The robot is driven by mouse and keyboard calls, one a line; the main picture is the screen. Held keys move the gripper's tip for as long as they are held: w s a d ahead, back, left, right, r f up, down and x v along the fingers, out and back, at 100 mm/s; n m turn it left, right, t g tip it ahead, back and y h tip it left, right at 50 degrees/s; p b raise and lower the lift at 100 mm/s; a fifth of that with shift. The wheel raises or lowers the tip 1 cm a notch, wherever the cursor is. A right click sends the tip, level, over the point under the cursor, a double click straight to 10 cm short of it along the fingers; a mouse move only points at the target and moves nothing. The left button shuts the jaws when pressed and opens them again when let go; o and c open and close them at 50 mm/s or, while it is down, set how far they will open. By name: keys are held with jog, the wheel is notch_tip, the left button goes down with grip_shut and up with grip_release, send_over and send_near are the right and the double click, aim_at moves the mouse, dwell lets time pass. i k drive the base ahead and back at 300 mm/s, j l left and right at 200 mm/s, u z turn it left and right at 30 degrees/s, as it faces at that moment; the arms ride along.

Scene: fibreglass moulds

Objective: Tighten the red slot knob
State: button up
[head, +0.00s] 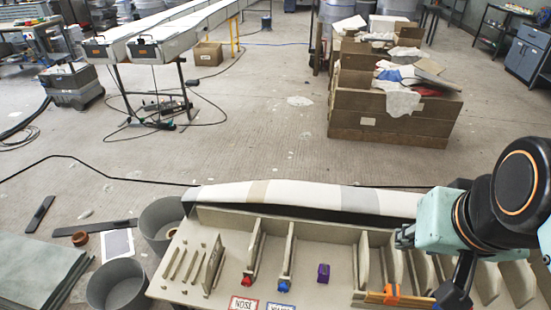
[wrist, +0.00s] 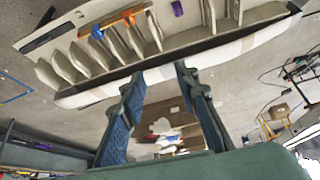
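The red slot knob (head: 246,282) is small and sits at the front end of a slot in the beige mould tray (head: 335,231), above a red-bordered sign. A blue knob (head: 284,286) sits at the slot to its right. In the head view, my gripper (head: 402,236) is at the right, over the tray's ribs and well to the right of the red knob. In the wrist view, my gripper (wrist: 158,78) has its two fingers apart with nothing between them. I cannot make out the red knob in the wrist view.
A purple block (head: 323,272) stands on the tray floor right of the blue knob. An orange clamp (head: 391,293) sits at the front right. Upright ribs divide the tray. Grey buckets (head: 118,287) stand to its left. A wooden crate (head: 390,117) stands behind on open floor.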

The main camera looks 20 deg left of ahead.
aim_at(246, 281)
jog(key=u, duration=1.25)
jog(key=i+j, duration=0.3)
jog(key=k, duration=0.4)
jog(key=z, duration=1.65)
jog(key=u, duration=1.6)
jog(key=i+j, duration=0.1)
jog(key=i, duration=0.25)
